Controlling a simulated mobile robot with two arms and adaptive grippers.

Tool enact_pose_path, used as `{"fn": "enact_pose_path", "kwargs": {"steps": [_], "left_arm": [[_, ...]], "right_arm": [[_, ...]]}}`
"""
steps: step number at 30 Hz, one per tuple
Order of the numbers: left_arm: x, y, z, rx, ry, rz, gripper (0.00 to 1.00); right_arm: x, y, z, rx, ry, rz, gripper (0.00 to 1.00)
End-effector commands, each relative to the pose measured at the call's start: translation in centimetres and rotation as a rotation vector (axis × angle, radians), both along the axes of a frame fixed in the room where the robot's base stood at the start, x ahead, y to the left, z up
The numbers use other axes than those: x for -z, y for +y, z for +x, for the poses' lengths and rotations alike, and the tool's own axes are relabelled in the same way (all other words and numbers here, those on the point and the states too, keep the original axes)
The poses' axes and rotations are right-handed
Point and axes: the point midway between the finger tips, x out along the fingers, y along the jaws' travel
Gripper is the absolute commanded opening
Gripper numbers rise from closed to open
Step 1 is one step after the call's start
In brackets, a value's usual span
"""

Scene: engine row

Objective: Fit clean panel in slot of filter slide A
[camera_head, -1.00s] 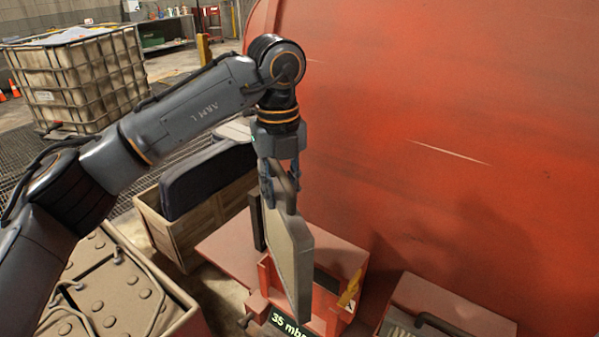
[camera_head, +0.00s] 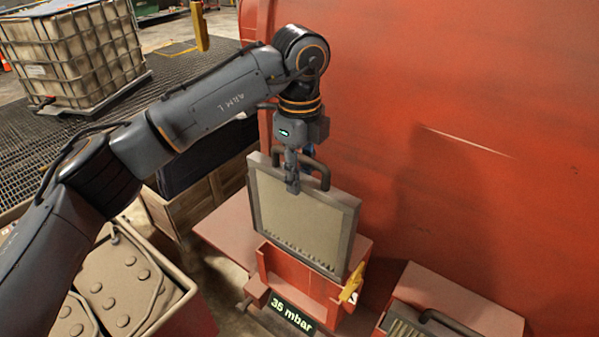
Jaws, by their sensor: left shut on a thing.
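The clean panel (camera_head: 300,222) is a flat, pale filter with a grey frame and a dark handle on top. My left gripper (camera_head: 293,185) is shut on its handle and holds it upright. The panel is above the red housing of a filter slide (camera_head: 318,293), its face toward me. Its lower edge overlaps the open top of the housing in the picture; I cannot tell how far inside it is. A display (camera_head: 291,314) on the housing front reads 35 mbar. My right gripper is not in view.
A second red housing (camera_head: 455,300) with a handled panel stands at the lower right. A wooden crate (camera_head: 190,208) with a dark thing is behind my left arm. A bin of studded grey parts (camera_head: 120,290) is at the lower left. A red wall (camera_head: 450,120) rises behind.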

Motion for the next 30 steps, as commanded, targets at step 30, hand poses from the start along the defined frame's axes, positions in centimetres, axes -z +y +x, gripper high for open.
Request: {"fn": "enact_pose_path", "kwargs": {"steps": [30], "left_arm": [[5.7,0.0,0.0,0.0,0.0,-0.001,0.0]], "right_arm": [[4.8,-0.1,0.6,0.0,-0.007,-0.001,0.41]]}}
